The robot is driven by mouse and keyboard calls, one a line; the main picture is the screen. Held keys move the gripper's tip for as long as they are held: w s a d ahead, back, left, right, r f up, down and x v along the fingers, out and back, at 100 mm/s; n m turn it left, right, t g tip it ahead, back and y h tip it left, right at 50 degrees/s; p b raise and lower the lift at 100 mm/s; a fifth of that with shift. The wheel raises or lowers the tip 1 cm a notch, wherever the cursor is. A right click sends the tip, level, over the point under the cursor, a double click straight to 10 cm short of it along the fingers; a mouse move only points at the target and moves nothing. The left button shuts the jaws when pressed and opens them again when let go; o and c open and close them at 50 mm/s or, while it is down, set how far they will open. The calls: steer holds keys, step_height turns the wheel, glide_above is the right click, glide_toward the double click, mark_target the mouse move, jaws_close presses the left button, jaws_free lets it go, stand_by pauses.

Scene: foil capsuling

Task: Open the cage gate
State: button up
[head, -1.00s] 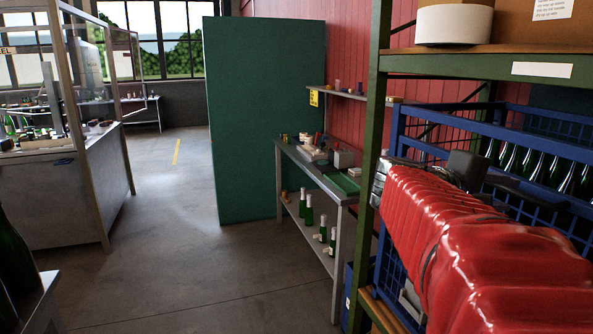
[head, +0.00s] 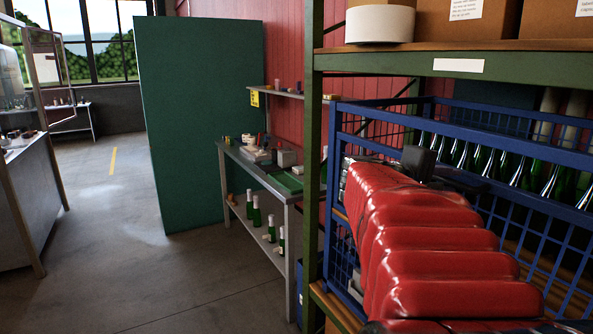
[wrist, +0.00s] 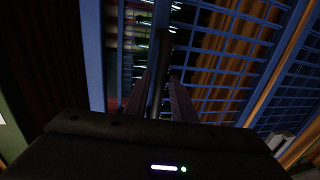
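The blue wire cage (head: 350,118) stands on the green-framed shelf at the right in the head view and holds several green bottles. Its blue bars and mesh also fill much of the wrist view (wrist: 222,42). My gripper (head: 468,183) is at the cage's near side, partly hidden behind my red-sleeved arm. In the dark wrist view, my gripper's two fingers (wrist: 159,76) stand apart, with a dark upright bar (wrist: 162,50) between them. Narrow gaps seem to show on either side of that bar. The gate's outline and latch cannot be made out.
The green rack post (head: 312,150) stands close left of my arm. An upper shelf (head: 400,60) with cardboard boxes (head: 465,20) and a white roll (head: 380,23) is above. A workbench (head: 285,185) and green panel (head: 200,120) stand farther left.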

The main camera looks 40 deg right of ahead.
jaws_close()
steer(key=shift+a+f, duration=0.15)
steer(key=shift+a, duration=0.1)
stand_by(0.3)
